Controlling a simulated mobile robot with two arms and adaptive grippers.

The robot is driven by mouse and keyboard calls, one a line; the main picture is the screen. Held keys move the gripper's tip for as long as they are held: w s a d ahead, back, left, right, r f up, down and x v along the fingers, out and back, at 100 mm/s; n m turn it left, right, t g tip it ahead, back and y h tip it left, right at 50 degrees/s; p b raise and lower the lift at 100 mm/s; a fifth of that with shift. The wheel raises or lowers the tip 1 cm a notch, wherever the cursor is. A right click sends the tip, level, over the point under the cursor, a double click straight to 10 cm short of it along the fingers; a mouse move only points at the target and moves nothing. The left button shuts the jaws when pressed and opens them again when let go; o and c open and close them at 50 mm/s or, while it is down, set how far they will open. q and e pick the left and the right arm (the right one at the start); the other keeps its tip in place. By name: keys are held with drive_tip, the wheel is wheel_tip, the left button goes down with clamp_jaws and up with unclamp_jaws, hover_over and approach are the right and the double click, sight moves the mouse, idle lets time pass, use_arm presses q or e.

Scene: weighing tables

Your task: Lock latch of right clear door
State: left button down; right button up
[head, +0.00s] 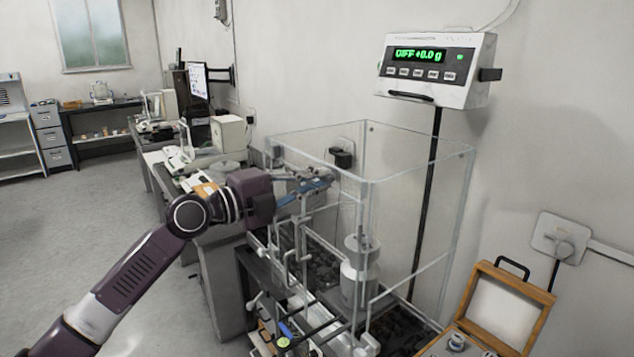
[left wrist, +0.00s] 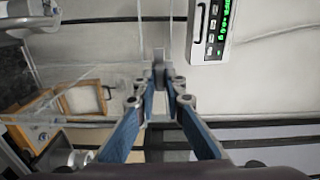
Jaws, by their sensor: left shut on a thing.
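A clear-walled enclosure (head: 412,180) with pale edges stands before me; its clear doors are hard to tell apart. My left gripper (head: 326,180) reaches in from the left to the upper part of the enclosure's near left side. In the left wrist view the left gripper (left wrist: 159,88) has its blue fingers closed together on a small grey part (left wrist: 158,68), which looks like the door latch. The fingers mostly cover it, so I cannot tell whether it is locked. My right gripper is not in view.
A white metal weight (head: 358,272) stands inside the enclosure. A scale display (head: 436,70) reading +0.0 g hangs above on a black post. An open wooden case (head: 481,300) lies at the lower right. A bench with instruments stands behind my left arm; the floor at left is clear.

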use_arm(q)
drive_tip(key=shift+f+n+b, duration=0.2)
drive_tip(key=shift+n+b, duration=0.65)
drive_tip(key=shift+n, duration=0.15)
drive_tip(key=shift+n+b, duration=0.5)
drive_tip(key=shift+n, duration=0.3)
drive_tip(key=n, duration=0.3)
drive_tip(key=shift+r+n+b, duration=0.1)
drive_tip(key=shift+n+b, duration=0.2)
drive_tip(key=shift+b, duration=0.1)
drive_tip(key=n, duration=0.2)
drive_tip(key=shift+n, duration=0.4)
drive_tip(key=n, duration=0.2)
drive_tip(key=shift+n+p, duration=0.35)
drive_tip(key=shift+n, duration=0.05)
drive_tip(key=shift+n+p, duration=0.65)
drive_tip(key=shift+n, duration=1.55)
drive_tip(key=c, duration=2)
unclamp_jaws()
